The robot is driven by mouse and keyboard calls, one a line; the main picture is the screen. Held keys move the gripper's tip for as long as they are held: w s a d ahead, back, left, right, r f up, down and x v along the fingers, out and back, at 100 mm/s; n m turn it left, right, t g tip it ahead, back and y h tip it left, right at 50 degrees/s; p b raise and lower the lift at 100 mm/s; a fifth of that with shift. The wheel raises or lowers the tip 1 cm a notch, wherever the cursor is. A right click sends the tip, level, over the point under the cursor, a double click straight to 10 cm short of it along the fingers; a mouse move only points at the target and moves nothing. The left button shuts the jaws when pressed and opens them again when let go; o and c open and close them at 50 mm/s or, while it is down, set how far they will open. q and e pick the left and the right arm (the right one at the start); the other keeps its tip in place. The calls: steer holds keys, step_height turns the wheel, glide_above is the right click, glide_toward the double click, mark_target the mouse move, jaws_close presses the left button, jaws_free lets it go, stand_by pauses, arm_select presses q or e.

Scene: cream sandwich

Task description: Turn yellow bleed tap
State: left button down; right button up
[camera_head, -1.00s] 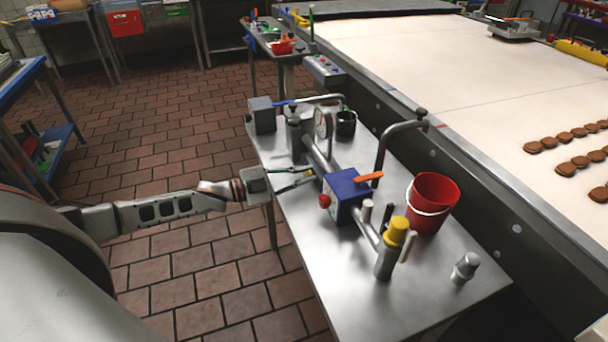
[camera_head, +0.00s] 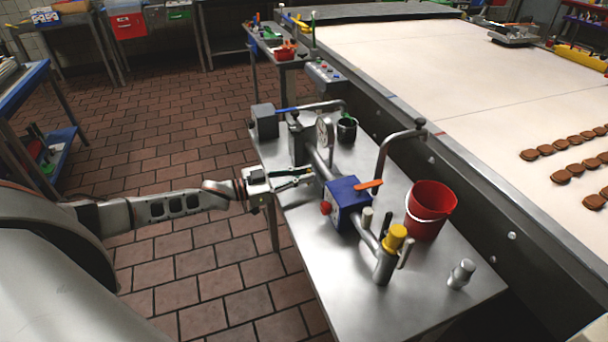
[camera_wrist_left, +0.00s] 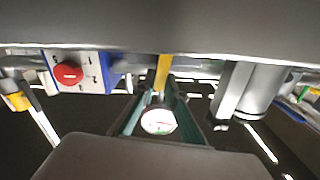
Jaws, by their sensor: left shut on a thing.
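A narrow yellow tap handle (camera_wrist_left: 162,72) shows in the left wrist view, between the tips of the green-lined fingers. My left gripper (camera_wrist_left: 160,92) is shut on it. In the head view my left gripper (camera_head: 309,174) reaches in from the left, its fingertips close to the steel pipe between the grey pump body and the blue box (camera_head: 347,203). The yellow handle is hidden there. The white dial gauge (camera_head: 324,132) stands behind the pipe; a round white dial (camera_wrist_left: 158,121) also shows between the fingers in the wrist view. My right gripper is not in view.
The blue box carries a red knob (camera_head: 325,207) and an orange lever (camera_head: 368,187). A yellow-capped cylinder (camera_head: 394,238), a red bucket (camera_head: 431,208) and a curved pipe (camera_head: 381,155) stand farther right on the steel table (camera_head: 420,305). A wide conveyor (camera_head: 430,70) runs behind.

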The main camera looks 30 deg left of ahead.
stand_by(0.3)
arm_select(q)
steer(key=c, duration=2)
jaws_free()
steer(key=shift+c, duration=0.2)
steer(key=v, duration=1.2)
